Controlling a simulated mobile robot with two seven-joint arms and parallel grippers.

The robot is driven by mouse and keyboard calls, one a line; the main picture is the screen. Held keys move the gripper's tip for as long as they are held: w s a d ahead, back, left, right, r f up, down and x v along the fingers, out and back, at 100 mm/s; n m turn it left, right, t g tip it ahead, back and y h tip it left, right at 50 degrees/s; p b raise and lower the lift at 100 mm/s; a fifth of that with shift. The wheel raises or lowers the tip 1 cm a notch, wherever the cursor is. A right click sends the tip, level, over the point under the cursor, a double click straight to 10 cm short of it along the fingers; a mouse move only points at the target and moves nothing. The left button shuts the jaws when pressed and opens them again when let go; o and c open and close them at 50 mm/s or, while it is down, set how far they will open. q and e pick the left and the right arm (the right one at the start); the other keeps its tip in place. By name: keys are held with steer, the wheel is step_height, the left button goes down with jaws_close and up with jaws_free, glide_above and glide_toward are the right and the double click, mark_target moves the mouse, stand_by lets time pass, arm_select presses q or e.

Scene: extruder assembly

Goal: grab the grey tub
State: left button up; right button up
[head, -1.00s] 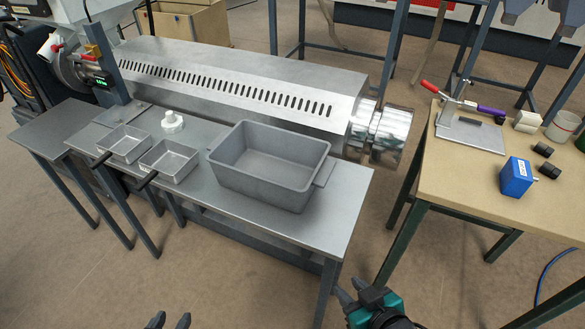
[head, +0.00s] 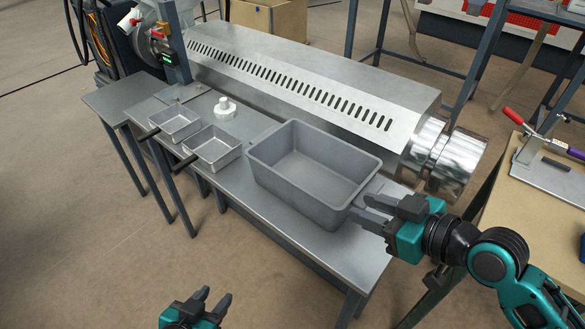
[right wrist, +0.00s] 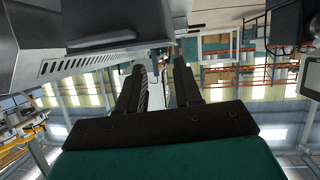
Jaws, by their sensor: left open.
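The grey tub (head: 305,190) is a deep, open, empty rectangular bin on the metal bench, with a handle at its right end. My right gripper (head: 362,206) is at that right end, close to the handle, which it partly hides. Its fingers (right wrist: 159,75) are apart in the right wrist view, with nothing seen between them. A dark grey body that looks like the tub (right wrist: 100,20) is at the upper left there, outside the fingers. I cannot tell whether the gripper touches the tub. My left gripper (head: 215,294) is open and empty, low in front of the bench.
Two small metal pans (head: 212,148) with dark handles and a white fitting (head: 225,108) are left of the tub on the bench (head: 250,210). The slotted extruder housing (head: 310,70) runs behind. A wooden table (head: 520,215) stands at the right. Floor in front is clear.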

steer(key=a+r+n, duration=0.1)
steer(key=r, duration=0.1)
steer(key=y, duration=0.1)
glide_toward(302, 187)
steer(key=shift+w+a+g, duration=0.4)
steer(key=shift+w+a, duration=0.45)
steer(key=shift+w, duration=0.25)
steer(key=shift+f+x, duration=0.15)
steer(key=shift+x, duration=1.35)
steer(key=shift+f+x, duration=0.15)
steer(key=shift+x, duration=1.4)
steer(key=shift+s, duration=0.2)
jaws_close()
